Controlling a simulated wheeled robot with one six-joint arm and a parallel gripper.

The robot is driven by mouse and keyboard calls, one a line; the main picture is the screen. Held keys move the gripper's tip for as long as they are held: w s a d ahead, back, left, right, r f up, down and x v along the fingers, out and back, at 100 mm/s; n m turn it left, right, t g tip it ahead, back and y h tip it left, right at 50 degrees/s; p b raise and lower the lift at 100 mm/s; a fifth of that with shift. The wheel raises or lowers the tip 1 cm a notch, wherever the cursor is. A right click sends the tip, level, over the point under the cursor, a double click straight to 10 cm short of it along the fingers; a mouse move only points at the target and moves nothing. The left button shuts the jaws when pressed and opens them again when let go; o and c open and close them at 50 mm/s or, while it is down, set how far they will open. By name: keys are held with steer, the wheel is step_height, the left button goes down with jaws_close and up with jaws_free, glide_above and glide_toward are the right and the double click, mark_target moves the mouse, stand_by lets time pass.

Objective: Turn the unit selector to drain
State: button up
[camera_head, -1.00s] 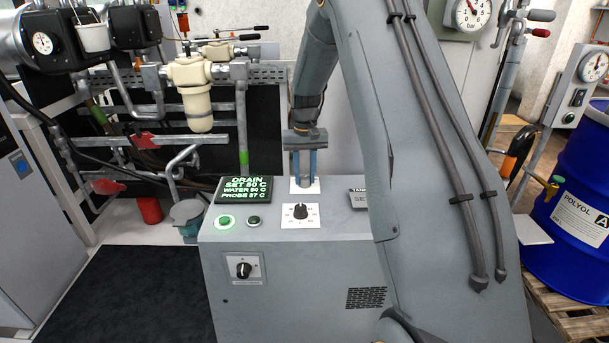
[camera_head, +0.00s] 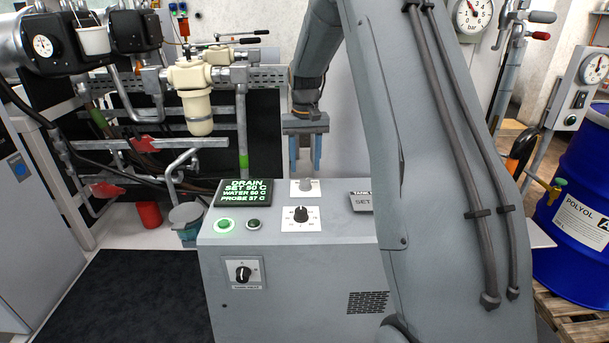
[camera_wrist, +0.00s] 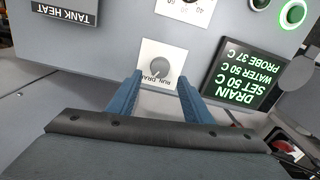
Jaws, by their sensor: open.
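The unit selector is a small grey knob (camera_wrist: 162,65) on a white plate marked RUN and DRAIN. In the head view the unit selector (camera_head: 306,186) sits at the back of the grey cabinet's top, partly washed out by light. The direction of its pointer is hard to tell. My gripper (camera_head: 305,168) is above and behind it, with two blue fingers apart and nothing between them. In the wrist view the fingers of my gripper (camera_wrist: 160,80) point towards the knob, apart from it. The display (camera_head: 243,192) reads DRAIN on its top line.
A black dial (camera_head: 301,214) stands in front of the selector, with a lit green button (camera_head: 224,225) and a dark button (camera_head: 254,224) to its left. Another knob (camera_head: 243,272) is on the cabinet's front. A TANK HEAT sign (camera_wrist: 66,10) and a blue drum (camera_head: 578,220) stand to the right.

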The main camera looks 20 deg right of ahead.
steer(key=shift+r, duration=1.2)
steer(key=shift+n, duration=0.7)
steer(key=s+a, duration=0.2)
steer(key=s, duration=0.2)
steer(key=s+a+f, duration=0.1)
steer(key=s+a, duration=0.2)
steer(key=s, duration=0.1)
steer(key=s+a, duration=0.3)
steer(key=s, duration=0.1)
steer(key=shift+s+a+f, duration=0.1)
steer(key=shift+s+f, duration=0.05)
steer(key=shift+s, duration=0.15)
steer(key=s+a+f+n, duration=0.1)
steer(key=s+a+f, duration=0.1)
steer(key=s, duration=0.7)
steer(key=s+a+f, duration=0.2)
steer(key=s+a, duration=0.2)
steer(key=s, duration=0.6)
steer(key=shift+n+t, duration=0.3)
steer(key=shift+n, duration=0.1)
